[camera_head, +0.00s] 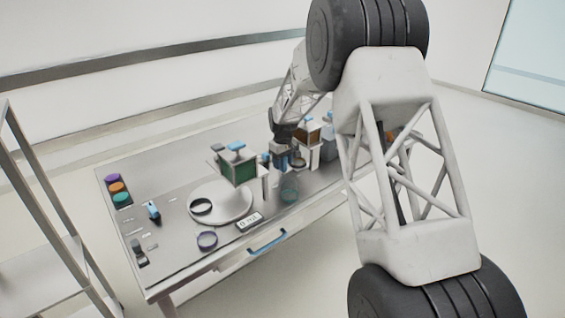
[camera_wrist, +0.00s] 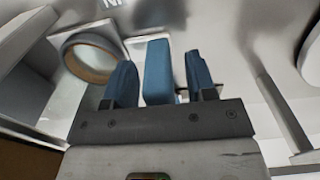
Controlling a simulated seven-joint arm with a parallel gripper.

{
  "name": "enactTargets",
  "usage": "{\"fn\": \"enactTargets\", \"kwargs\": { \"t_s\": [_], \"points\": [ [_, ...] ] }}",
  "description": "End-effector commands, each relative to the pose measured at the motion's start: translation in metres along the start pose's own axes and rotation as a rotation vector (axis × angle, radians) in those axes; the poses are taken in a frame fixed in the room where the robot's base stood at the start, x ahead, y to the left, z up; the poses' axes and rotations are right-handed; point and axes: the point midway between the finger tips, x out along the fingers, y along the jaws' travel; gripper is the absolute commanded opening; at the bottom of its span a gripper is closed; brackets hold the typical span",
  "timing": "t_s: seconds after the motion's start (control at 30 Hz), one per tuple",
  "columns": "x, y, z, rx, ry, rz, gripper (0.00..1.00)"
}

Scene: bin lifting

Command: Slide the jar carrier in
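My gripper (camera_wrist: 160,58) has its two blue fingers apart in the wrist view. A blue upright handle (camera_wrist: 158,75) stands between them, with a gap visible on each side. It may belong to the jar carrier, but I cannot tell for sure. A round jar or ring with a brownish rim (camera_wrist: 92,57) is left of the fingers. The carrier's body is mostly hidden.
On the workbench (camera_head: 165,250), a green box (camera_head: 238,172) with a blue top handle (camera_head: 237,146) stands at a white round plate (camera_head: 222,207). The left bench has bare areas.

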Motion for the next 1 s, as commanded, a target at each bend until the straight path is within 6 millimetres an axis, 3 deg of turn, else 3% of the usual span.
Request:
{"fn": "enactTargets", "kwargs": {
  "t_s": [0.37,1.0],
  "points": [
    [-0.006,0.000,0.000,0.000,0.000,0.000,0.51],
    [-0.073,0.000,0.000,0.000,0.001,0.000,0.51]
  ]
}}
